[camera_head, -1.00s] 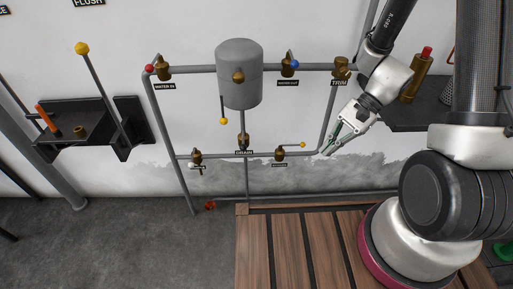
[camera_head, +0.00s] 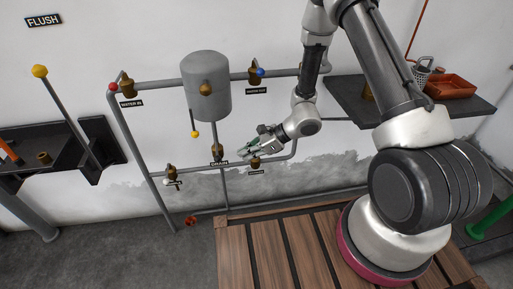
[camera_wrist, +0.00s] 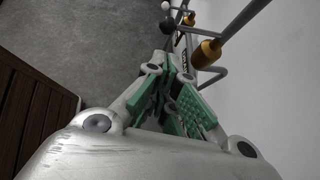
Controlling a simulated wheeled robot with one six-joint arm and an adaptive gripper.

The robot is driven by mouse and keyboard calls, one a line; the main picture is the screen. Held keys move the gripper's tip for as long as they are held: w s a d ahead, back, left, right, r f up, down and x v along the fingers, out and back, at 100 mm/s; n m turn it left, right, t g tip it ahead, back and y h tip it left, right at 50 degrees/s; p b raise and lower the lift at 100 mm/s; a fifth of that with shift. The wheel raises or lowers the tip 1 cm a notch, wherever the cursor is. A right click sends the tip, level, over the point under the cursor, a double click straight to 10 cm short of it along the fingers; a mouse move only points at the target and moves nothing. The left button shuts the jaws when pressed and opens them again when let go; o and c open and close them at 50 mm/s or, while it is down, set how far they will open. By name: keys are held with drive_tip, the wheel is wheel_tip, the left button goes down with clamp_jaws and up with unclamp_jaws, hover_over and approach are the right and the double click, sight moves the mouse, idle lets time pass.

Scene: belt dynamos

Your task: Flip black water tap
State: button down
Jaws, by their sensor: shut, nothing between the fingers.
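The black tap knob (camera_wrist: 167,25) shows as a dark ball at the top of the wrist view, beyond my fingertips. It appears to belong to the brass valve over the DRAIN label (camera_head: 217,151), though the knob is not clear in the head view. My gripper (camera_head: 244,154) is shut and empty, to the right of that valve and in front of the lower right brass valve (camera_head: 255,163). In the wrist view my green-padded fingers (camera_wrist: 172,62) point toward the black knob, apart from it. The lower right valve's handle is hidden behind my gripper.
A white knob (camera_wrist: 167,5) lies beyond the black one. Shelves stand at both sides; a wooden platform (camera_head: 285,250) is below.

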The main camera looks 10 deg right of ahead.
drive_tip(key=w+a+f, duration=0.1)
drive_tip(key=a+f, duration=0.1)
drive_tip(key=a, duration=0.3)
drive_tip(key=shift+a, duration=0.3)
